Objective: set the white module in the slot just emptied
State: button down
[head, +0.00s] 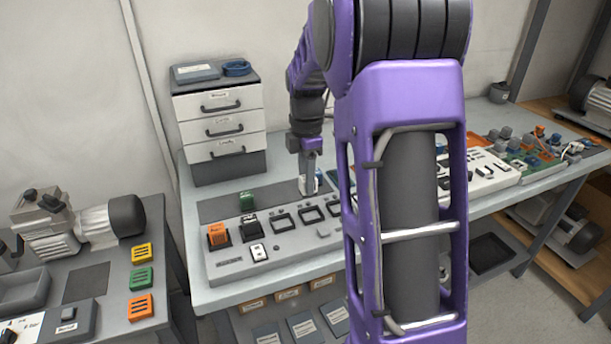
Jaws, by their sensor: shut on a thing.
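My gripper (308,182) is shut above the dark mat behind the slotted panel, at the far side of the bench. A small white piece (318,184) shows at its fingertips, with some blue beside it; it appears to be the white module, mostly hidden by the fingers. The grey panel (285,249) has a row of black-framed slots. An orange module (218,236) sits at the left end of the row. Framed slots (283,221) to its right look empty. Which one was just emptied cannot be told. My arm hides the panel's right part.
A drawer unit (221,125) stands at the back left. The left bench (95,262) holds a compressor and orange and green modules.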

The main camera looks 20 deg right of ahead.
jog(key=shift+s+d, duration=0.3)
jog(key=shift+d, duration=0.05)
notch_tip(320, 180, down, 4)
jog(key=b, duration=0.3)
jog(key=shift+r, duration=0.1)
jog(key=shift+f+b, duration=0.6)
jog(key=shift+f, duration=0.2)
jog(key=shift+f, duration=0.35)
dwell(0.5)
jog(key=shift+f, duration=0.45)
jog(key=shift+f, duration=0.2)
dwell(0.3)
jog(key=shift+c, duration=0.7)
grip_release()
